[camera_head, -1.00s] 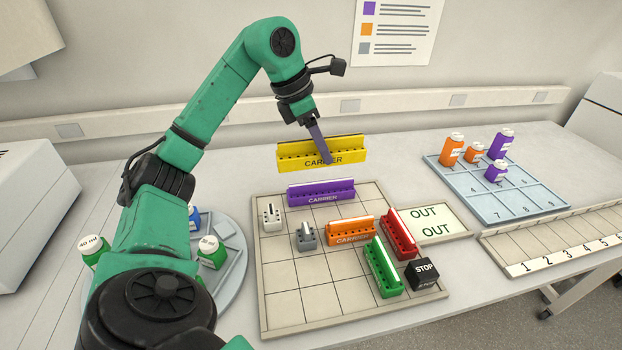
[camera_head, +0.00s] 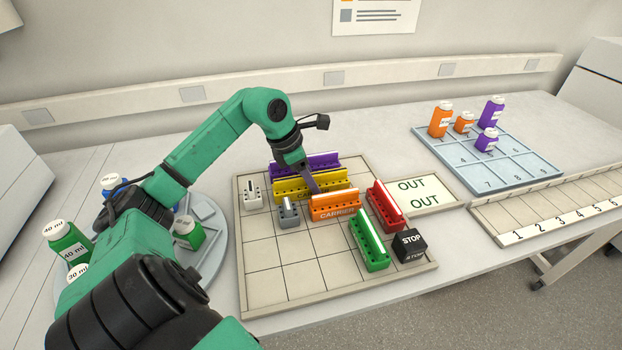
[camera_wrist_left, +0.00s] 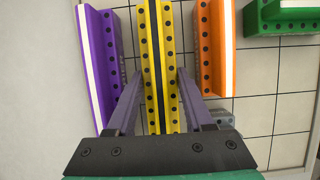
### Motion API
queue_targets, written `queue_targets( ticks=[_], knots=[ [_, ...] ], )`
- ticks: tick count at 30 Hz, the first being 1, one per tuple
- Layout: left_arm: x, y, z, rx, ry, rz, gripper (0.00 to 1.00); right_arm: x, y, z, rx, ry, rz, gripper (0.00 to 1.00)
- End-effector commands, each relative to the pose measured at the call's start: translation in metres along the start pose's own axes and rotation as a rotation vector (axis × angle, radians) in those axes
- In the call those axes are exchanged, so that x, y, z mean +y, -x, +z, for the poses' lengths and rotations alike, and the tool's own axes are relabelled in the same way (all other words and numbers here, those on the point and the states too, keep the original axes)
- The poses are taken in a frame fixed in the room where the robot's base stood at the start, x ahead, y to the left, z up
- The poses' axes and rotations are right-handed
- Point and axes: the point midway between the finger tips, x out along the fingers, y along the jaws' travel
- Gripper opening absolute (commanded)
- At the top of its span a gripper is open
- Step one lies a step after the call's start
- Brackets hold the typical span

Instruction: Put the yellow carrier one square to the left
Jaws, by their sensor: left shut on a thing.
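The yellow carrier (camera_head: 290,187) is a long holed block, low over the gridded board (camera_head: 262,258), between the purple carrier (camera_head: 304,162) behind it and the orange carrier (camera_head: 336,206) in front. In the left wrist view the gripper's fingers (camera_wrist_left: 155,105) stand on both sides of the yellow carrier (camera_wrist_left: 160,60). The purple carrier (camera_wrist_left: 97,55) and orange carrier (camera_wrist_left: 214,50) lie on either side. I cannot tell whether its underside touches the board. My right gripper is not in view.
A white block (camera_head: 252,196) and a grey block (camera_head: 288,214) stand near the carrier's left end. Red (camera_head: 386,207) and green (camera_head: 369,244) carriers and a black STOP cube (camera_head: 408,246) are at right. The board's front left squares are bare. A round tray (camera_head: 215,238) holds bottles.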

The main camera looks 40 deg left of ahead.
Motion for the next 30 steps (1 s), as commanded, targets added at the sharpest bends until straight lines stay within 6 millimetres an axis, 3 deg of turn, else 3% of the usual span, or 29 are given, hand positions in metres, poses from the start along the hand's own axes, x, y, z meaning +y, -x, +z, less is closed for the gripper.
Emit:
queue_targets(
  ticks=[1,3,15,17,27,30],
  knots=[
    [0.000,-0.001,-0.001,0.000,0.000,0.000,0.59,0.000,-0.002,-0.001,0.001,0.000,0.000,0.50],
    [0.000,-0.001,0.000,0.000,0.000,0.000,0.82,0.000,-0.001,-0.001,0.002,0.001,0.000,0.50],
    [0.001,0.007,0.001,0.000,0.000,0.002,0.82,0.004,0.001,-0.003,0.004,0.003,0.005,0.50],
    [0.001,0.017,0.000,0.001,0.000,0.003,0.82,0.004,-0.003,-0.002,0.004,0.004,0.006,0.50],
    [0.001,0.106,0.001,0.001,0.001,0.004,0.82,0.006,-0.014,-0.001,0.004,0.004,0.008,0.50],
    [0.001,0.119,0.001,0.000,0.001,0.001,0.82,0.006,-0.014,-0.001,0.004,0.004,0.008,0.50]
  ],
)
